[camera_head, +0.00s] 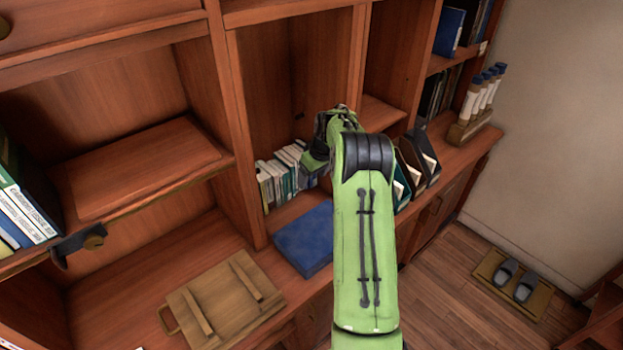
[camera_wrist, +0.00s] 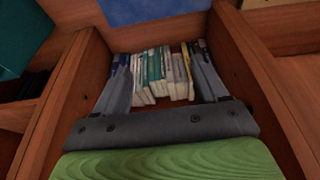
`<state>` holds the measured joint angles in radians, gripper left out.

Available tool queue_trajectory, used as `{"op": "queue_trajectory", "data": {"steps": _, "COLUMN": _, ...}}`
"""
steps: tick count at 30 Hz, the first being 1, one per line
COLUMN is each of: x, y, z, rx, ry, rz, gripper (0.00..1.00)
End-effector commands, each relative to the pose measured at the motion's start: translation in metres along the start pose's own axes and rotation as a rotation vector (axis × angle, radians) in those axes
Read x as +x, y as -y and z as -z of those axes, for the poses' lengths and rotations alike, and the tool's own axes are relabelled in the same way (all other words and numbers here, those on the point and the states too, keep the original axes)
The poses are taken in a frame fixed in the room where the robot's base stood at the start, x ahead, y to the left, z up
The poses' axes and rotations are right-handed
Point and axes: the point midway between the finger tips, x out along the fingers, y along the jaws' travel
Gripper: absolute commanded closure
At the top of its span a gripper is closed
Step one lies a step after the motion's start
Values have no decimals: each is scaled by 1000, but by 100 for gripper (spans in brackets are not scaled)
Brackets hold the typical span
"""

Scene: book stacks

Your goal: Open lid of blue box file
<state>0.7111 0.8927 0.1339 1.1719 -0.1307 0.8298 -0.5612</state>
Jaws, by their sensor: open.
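The blue box file (camera_head: 305,240) lies flat and shut on the wooden counter in the head view, in front of a row of books. Its blue surface (camera_wrist: 155,10) also shows at the top edge of the wrist view, partly cut off. My gripper (camera_head: 316,155) is above and behind the box file, in front of the open shelf bay and over the books. In the wrist view my gripper (camera_wrist: 158,70) has its two fingers spread wide, with nothing held between them. My arm hides part of the shelf behind it.
Several upright books (camera_head: 283,177) stand in the bay behind the box file. A wooden board with a handle (camera_head: 222,300) lies to its left. Magazine files (camera_head: 416,160) stand to the right. Vertical shelf panels (camera_head: 238,135) flank the bay.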

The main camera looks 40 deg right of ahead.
Motion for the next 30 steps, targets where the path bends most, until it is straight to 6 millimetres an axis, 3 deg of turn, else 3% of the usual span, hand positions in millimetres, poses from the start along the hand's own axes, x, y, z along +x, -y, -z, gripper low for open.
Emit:
{"op": "queue_trajectory", "data": {"steps": 9, "x": -92, "y": -1, "z": 0, "rx": 0, "ry": -5, "rz": -5, "gripper": 28}}
{"op": "queue_trajectory", "data": {"steps": 15, "x": -130, "y": -1, "z": 0, "rx": 1, "ry": -3, "rz": -2, "gripper": 28}}
{"op": "queue_trajectory", "data": {"steps": 30, "x": -137, "y": 0, "z": 0, "rx": 0, "ry": 0, "rz": -1, "gripper": 28}}
